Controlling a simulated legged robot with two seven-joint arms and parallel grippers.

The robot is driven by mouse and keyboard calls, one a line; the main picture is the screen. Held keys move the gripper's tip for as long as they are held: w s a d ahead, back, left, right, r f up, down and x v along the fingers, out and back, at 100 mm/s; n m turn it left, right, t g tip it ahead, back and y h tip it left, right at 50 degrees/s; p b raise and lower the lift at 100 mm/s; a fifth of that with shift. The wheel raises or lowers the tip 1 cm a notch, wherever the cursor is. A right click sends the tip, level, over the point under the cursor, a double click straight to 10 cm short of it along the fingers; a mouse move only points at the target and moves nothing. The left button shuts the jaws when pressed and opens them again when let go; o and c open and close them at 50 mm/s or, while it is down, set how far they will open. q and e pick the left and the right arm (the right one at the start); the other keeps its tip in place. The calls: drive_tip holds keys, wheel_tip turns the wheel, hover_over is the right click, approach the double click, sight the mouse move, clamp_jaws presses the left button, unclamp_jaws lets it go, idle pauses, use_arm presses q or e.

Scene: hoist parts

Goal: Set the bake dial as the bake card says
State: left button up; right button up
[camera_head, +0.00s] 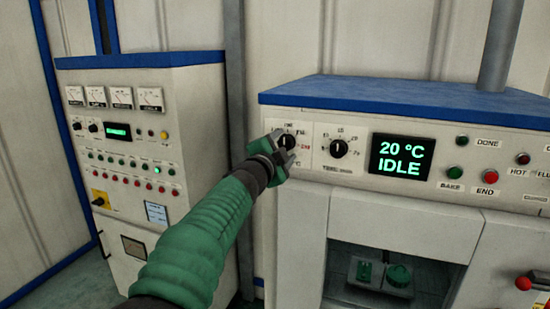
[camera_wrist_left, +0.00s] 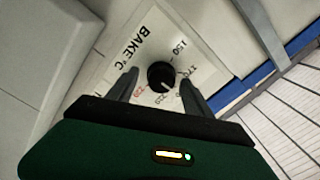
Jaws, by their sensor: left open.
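The bake dial (camera_head: 287,142) is a black round knob on the oven's pale control panel, partly hidden by my gripper. In the left wrist view the dial (camera_wrist_left: 161,75) shows a white pointer mark, with "BAKE °C" and "150" printed beside it; the other numbers are hard to read. My left gripper (camera_head: 280,151) is at the dial. In the wrist view its open fingers (camera_wrist_left: 158,80) stand on either side of the knob, with gaps showing; I cannot tell how deep they reach. No card with readable bake settings shows. My right gripper is out of view.
A second black dial (camera_head: 338,149) is to the right, then a display (camera_head: 400,158) reading "20 °C IDLE". Lamps and buttons, including END (camera_head: 491,177), follow. Below is an open recess with green parts (camera_head: 398,275). A cabinet (camera_head: 185,110) with a small unreadable pale-blue label (camera_head: 157,212) stands left.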

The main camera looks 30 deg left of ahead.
use_arm(q)
drive_tip(key=b+v, duration=0.1)
drive_tip(key=v, duration=1.4)
drive_tip(key=shift+s, duration=0.35)
drive_tip(key=shift+s+f, duration=0.1)
drive_tip(key=shift+f, duration=0.05)
